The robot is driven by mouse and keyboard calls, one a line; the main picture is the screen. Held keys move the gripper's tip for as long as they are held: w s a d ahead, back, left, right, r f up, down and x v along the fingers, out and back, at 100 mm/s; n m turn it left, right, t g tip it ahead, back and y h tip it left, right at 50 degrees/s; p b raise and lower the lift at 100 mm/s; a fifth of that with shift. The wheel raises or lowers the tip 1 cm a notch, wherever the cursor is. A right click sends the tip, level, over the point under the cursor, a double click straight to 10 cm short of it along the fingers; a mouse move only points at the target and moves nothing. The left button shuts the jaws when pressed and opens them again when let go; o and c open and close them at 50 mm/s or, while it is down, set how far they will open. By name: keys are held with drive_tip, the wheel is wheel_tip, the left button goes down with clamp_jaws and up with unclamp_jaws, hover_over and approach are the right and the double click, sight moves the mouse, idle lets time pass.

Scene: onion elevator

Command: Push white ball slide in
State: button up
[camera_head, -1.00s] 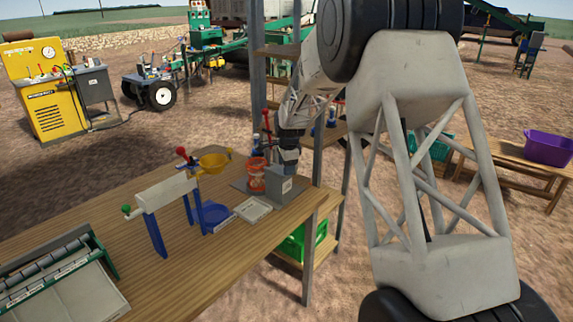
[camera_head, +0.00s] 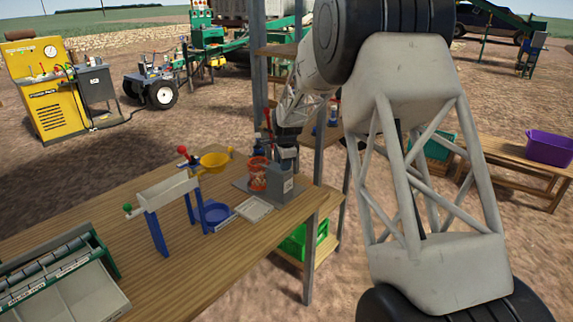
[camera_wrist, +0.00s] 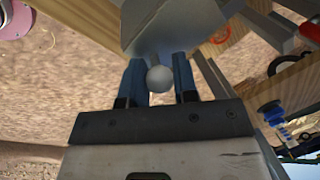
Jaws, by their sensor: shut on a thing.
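The white ball (camera_wrist: 159,78) shows in the wrist view between the two blue fingers of my gripper (camera_wrist: 158,82), which is shut on it. Behind the ball is a grey metal part (camera_wrist: 165,28), close to the fingertips. In the head view my gripper (camera_head: 286,150) is at the grey box-like device (camera_head: 281,186) on the right end of the wooden table. The ball and fingertips are too small or hidden to make out there. How far the slide is in cannot be told.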

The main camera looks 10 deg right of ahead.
sight(277, 166)
drive_tip(key=shift+w+a, duration=1.25)
drive_tip(key=o, duration=1)
drive_tip(key=shift+r, duration=3)
